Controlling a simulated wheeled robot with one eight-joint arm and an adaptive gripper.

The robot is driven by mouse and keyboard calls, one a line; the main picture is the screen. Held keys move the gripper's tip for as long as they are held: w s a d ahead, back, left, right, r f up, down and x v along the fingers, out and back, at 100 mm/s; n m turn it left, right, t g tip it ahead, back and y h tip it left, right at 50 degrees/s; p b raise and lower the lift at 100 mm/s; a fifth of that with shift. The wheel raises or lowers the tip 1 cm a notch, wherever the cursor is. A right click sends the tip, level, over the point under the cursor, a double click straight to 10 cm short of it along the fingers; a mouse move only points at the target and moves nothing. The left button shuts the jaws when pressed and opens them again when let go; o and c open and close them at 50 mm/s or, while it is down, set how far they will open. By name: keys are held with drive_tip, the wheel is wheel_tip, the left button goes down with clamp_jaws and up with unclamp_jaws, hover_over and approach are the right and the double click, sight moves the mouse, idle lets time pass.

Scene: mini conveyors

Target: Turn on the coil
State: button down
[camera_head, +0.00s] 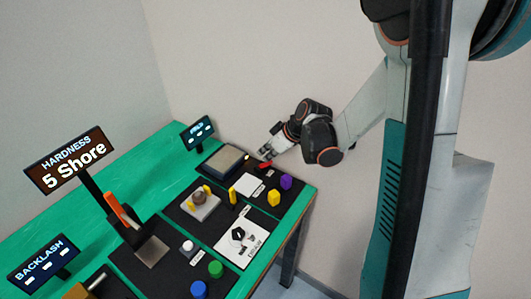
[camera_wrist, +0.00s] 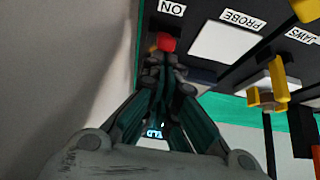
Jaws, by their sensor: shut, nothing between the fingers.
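The red switch (camera_head: 264,165) sits on a black mat near the table's far right edge. In the wrist view the shut fingers of my gripper (camera_wrist: 167,62) hide part of the switch's surroundings. A dark square block with a pale top (camera_head: 223,160), perhaps the coil, lies left of the switch. A small display reading FIELD (camera_head: 197,131) stands behind it.
A white PROBE pad (camera_head: 249,185), a yellow block (camera_head: 274,198) and a purple block (camera_head: 286,182) lie nearby. A fixture with yellow jaws (camera_head: 200,202) and a white dial panel (camera_head: 241,241) are nearer. HARDNESS (camera_head: 70,160) and BACKLASH (camera_head: 43,263) displays stand at left.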

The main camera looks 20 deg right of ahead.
drive_tip(key=shift+w, duration=0.1)
drive_tip(key=shift+w+a+f+b, duration=0.3)
drive_tip(key=shift+w+a+b, duration=0.1)
drive_tip(key=shift+w, duration=0.1)
drive_tip(key=shift+w+a+r, duration=0.15)
drive_tip(key=shift+r, duration=0.05)
wheel_tip(320, 180, up, 3)
drive_tip(key=w+a+p, duration=0.2)
drive_tip(key=s+d+r+p, duration=0.2)
drive_tip(key=s+d+r, duration=0.2)
drive_tip(key=s, duration=0.3)
drive_tip(key=shift+d+p, duration=0.3)
drive_tip(key=shift+d, duration=0.55)
drive_tip(key=shift+r, duration=0.1)
